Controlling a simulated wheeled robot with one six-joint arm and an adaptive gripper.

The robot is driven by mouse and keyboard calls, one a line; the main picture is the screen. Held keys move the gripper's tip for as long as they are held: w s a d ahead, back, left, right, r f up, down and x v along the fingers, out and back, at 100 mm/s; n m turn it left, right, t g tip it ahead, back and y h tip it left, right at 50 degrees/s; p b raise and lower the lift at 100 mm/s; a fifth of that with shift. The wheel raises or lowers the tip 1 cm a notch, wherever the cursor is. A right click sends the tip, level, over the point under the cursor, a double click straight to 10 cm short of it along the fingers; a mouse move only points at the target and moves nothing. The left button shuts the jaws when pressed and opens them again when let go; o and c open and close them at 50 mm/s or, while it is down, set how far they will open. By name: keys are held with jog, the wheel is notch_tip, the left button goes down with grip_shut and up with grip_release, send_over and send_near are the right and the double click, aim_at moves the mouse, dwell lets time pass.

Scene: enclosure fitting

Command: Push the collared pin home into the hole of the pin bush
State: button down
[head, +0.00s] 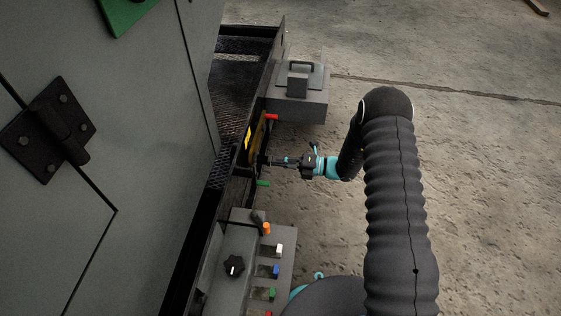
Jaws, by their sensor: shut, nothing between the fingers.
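My gripper (273,160) is shut and points left, its fingertips close to an upright dark panel (268,92) with a yellow-marked plate (257,135). Nothing shows held in the fingers. A red peg-like piece (271,117) sticks out of the panel above the gripper in the picture, and a green one (263,183) sticks out below it. I cannot tell which piece is the collared pin. The pin bush and its hole are not clearly visible, and I cannot tell whether the fingertips touch anything.
A grey box (298,104) with a handle juts out above the gripper. A control box (238,245) with a black knob and several coloured switches juts out below. A grey cabinet (110,200) fills the left. Concrete floor (480,150) is open at right.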

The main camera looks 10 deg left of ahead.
jog(key=shift+a, duration=0.25)
jog(key=shift+d, duration=0.15)
jog(key=d, duration=1.4)
jog(key=shift+w+d, duration=0.2)
jog(key=shift+w, duration=0.2)
